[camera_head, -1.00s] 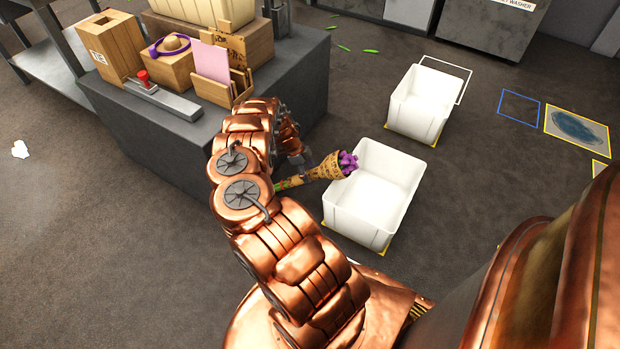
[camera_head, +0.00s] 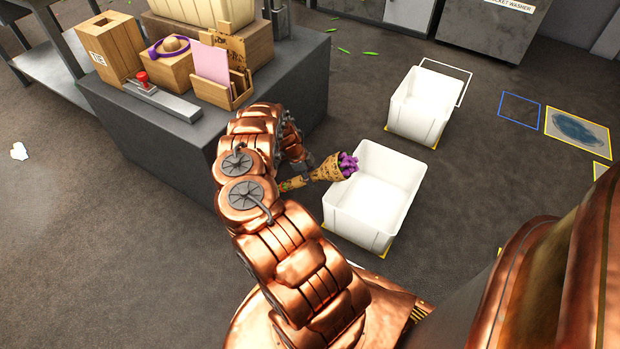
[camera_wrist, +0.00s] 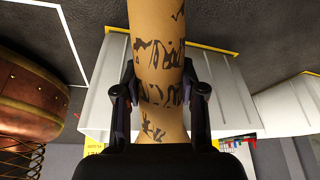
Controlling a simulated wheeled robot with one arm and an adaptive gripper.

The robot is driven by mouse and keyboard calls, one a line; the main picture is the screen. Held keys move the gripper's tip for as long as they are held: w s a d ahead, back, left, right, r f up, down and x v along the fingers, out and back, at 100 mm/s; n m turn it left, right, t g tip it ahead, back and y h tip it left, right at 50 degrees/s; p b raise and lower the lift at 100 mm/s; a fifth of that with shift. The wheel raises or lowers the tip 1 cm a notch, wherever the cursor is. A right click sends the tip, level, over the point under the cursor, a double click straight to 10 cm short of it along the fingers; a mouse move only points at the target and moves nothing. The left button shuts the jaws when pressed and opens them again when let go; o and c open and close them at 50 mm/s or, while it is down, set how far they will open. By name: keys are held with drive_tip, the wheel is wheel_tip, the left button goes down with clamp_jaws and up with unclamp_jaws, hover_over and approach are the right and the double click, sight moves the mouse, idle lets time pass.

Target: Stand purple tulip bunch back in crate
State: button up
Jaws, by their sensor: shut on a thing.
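The purple tulip bunch (camera_head: 330,168) is wrapped in brown paper with dark markings. It lies tilted, with its purple heads toward the right, at the upper left rim of the nearer white crate (camera_head: 371,217). My gripper (camera_head: 307,171) is shut on the wrapped part, partly hidden behind my arm. In the wrist view, the two dark fingers of my gripper (camera_wrist: 160,95) close on either side of the paper wrap (camera_wrist: 158,45), and the white crate (camera_wrist: 98,95) shows behind it. The nearer crate looks empty inside.
A second white crate (camera_head: 420,104) stands farther back on the floor. A grey counter (camera_head: 295,75) at the left holds a wooden box (camera_head: 112,46), a hat and a card holder. Blue and yellow floor outlines lie to the right. Open floor lies between.

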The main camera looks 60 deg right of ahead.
clamp_jaws()
drive_tip(key=shift+r, duration=0.1)
